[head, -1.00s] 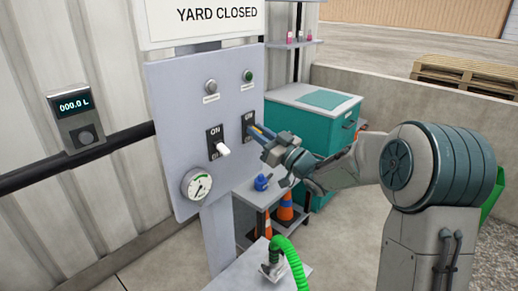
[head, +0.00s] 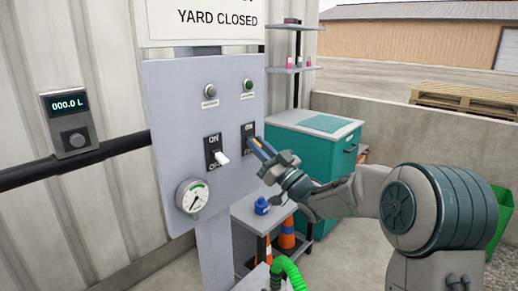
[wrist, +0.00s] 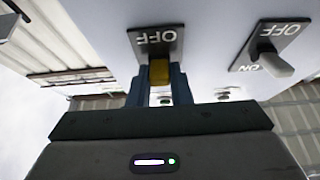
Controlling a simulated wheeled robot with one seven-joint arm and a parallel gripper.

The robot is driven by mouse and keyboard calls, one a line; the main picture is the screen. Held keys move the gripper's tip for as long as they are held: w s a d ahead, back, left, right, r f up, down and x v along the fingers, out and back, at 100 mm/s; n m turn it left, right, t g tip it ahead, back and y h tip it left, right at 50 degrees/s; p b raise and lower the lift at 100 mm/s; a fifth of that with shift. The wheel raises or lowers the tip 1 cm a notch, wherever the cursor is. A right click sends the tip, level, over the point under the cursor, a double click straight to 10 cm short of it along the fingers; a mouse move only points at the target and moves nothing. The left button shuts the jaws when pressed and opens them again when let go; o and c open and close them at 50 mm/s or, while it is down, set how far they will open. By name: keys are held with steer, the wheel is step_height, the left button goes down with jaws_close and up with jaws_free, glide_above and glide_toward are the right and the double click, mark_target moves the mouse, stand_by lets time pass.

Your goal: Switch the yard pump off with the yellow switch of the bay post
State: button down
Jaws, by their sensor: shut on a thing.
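The bay post's grey panel (head: 165,100) carries two switches on dark plates marked ON above and OFF below. The yellow switch (wrist: 159,72) is on the right-hand plate (head: 248,130). My gripper (head: 263,148) reaches it from the right and is shut on it, one blue-grey finger on each side. The wrist view is upside down; there the OFF mark shows clear of the yellow lever, and my gripper hides the lower part of the plate. I cannot tell the lever's exact tilt. The white switch (head: 222,158) stands beside it, untouched.
A grey lamp (head: 210,90) and a green lamp (head: 248,85) sit above the switches, a round gauge (head: 193,196) below left. A meter (head: 69,122) reads 000.0 L. A teal chest (head: 310,145) and a shelf table with a blue item (head: 262,206) stand behind my arm.

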steer(key=c, duration=1.3)
jaws_free()
steer(key=b+v, duration=0.1)
steer(key=v, duration=1.2)
steer(key=shift+s+d+f, duration=0.15)
steer(key=shift+s+d, duration=0.05)
steer(key=shift+d, duration=0.15)
